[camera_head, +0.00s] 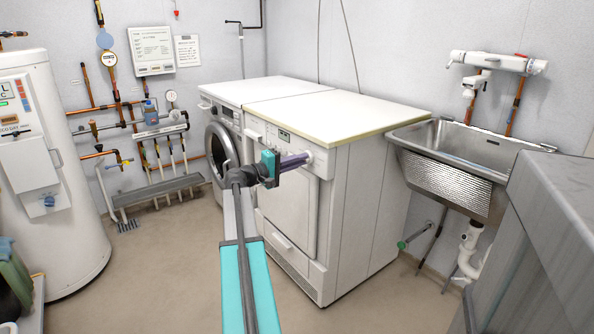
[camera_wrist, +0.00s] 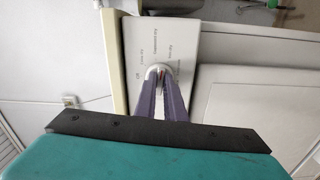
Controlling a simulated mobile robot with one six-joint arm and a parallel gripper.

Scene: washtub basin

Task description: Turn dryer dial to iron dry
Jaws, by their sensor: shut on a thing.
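The dryer (camera_head: 290,200) is the white front-loading machine in the middle of the head view, the nearer of two side by side. Its dial (camera_wrist: 157,72) is a round light knob on the control panel, partly hidden by my fingers; it also shows at the panel's right end in the head view (camera_head: 311,157). My gripper (camera_wrist: 160,84) is shut on the dial, with its purple fingers on either side of it. Where the dial points cannot be told.
A washing machine (camera_head: 220,150) stands left of the dryer. A steel sink (camera_head: 450,180) is at the right, with a grey cabinet (camera_head: 550,225) in front. A white boiler tank (camera_head: 65,230) stands at the far left. The floor (camera_head: 165,270) before the machines is clear.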

